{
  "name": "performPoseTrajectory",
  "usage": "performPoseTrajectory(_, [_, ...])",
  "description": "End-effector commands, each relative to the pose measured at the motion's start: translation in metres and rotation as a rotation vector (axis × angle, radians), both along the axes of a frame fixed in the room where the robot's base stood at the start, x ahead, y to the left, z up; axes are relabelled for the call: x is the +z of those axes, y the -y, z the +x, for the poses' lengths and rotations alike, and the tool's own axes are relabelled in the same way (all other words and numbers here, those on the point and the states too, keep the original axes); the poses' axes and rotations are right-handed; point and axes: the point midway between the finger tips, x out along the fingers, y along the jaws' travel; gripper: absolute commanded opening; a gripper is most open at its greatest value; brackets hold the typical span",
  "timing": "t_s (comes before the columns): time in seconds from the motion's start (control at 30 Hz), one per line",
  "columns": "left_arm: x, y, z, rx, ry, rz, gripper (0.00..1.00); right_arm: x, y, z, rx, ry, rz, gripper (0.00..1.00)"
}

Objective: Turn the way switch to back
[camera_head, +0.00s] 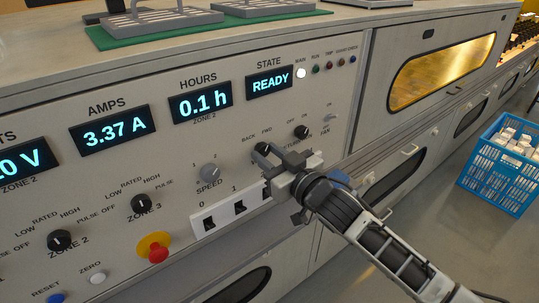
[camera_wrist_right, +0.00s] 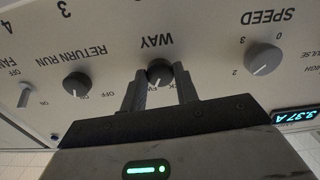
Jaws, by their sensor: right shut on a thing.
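The way switch is a small dark round knob (camera_wrist_right: 159,72) on the white panel, in the wrist view, where the panel lettering is upside down. Its label WAY is just above it there. My right gripper (camera_wrist_right: 160,88) has one finger on each side of the knob and is shut on it. In the head view the knob (camera_head: 262,149) shows below the BACK and FWD letters, partly hidden by my right gripper (camera_head: 272,163). Its pale pointer seems to lie towards the FWD letters in the wrist view, but the fingers partly cover the lettering. My left gripper is out of view.
The speed knob (camera_head: 211,171) and the return run knob (camera_head: 301,131) flank the switch. A red emergency button (camera_head: 157,252) is lower left. A blue crate (camera_head: 490,178) stands on the floor at right.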

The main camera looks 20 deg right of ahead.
Motion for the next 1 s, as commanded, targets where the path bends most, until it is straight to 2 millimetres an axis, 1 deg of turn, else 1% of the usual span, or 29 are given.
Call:
performPoseTrajectory(0.17, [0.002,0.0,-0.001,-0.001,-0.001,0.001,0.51,0.001,0.0,0.0,0.001,0.008,-0.024,0.07])
performPoseTrajectory(0.37, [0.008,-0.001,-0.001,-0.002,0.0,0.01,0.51,0.002,0.0,0.0,0.0,0.038,-0.105,0.07])
performPoseTrajectory(0.57, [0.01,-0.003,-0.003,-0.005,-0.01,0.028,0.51,0.003,0.0,0.0,0.0,0.092,-0.255,0.07])
performPoseTrajectory(1.0, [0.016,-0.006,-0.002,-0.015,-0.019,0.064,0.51,0.002,0.0,0.0,0.001,0.233,-0.643,0.07])
